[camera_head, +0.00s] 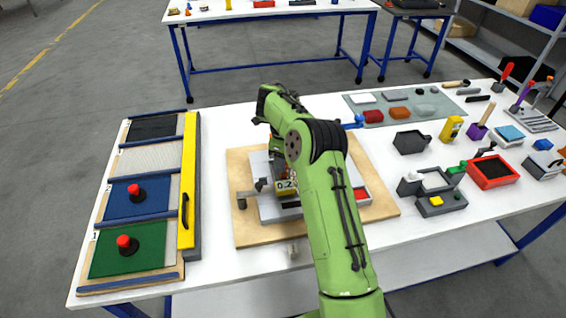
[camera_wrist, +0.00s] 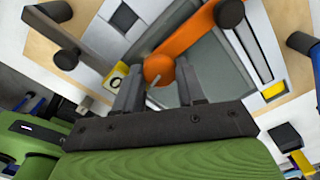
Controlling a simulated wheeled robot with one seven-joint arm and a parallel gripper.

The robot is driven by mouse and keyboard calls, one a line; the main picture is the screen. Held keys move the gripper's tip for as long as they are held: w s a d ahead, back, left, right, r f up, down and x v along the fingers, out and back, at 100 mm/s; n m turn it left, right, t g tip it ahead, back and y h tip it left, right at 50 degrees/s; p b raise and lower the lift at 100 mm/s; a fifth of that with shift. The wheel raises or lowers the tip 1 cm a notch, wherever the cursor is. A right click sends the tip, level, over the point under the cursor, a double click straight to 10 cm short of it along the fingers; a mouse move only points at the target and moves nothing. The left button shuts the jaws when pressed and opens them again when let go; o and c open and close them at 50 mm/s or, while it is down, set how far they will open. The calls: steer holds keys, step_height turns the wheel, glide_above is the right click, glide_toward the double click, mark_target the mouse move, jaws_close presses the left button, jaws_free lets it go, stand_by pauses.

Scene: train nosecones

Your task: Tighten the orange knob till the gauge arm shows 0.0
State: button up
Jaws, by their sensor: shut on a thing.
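The orange knob (camera_wrist: 158,69) is a round orange end between the fingers of my gripper (camera_wrist: 159,78) in the wrist view. The fingers are closed on it from both sides. An orange bar (camera_wrist: 195,32) runs from the knob up and right towards a dark round post (camera_wrist: 229,13). A yellow gauge label (camera_head: 286,187) shows a reading that starts "0.2" in the head view, partly hidden by my arm. In the wrist view a yellow label with a "0" (camera_wrist: 117,79) shows beside the left finger. My gripper and the knob are hidden behind my arm in the head view.
The fixture stands on a wooden board (camera_head: 375,213) on the white table (camera_head: 225,125). Dark posts (camera_wrist: 66,58) rise around it. Left is a panel with red knobs (camera_head: 126,243) and a yellow bar (camera_head: 187,170). Trays, blocks and tools crowd the right, including a red tray (camera_head: 492,171).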

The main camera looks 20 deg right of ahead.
steer(key=shift+r+m+b, duration=0.1)
steer(key=shift+m+b, duration=0.35)
steer(key=shift+m, duration=1.45)
steer(key=o, duration=1.1)
steer(key=shift+c, duration=0.2)
step_height(320, 180, up, 16)
steer(key=p, duration=0.7)
steer(key=shift+f, duration=0.2)
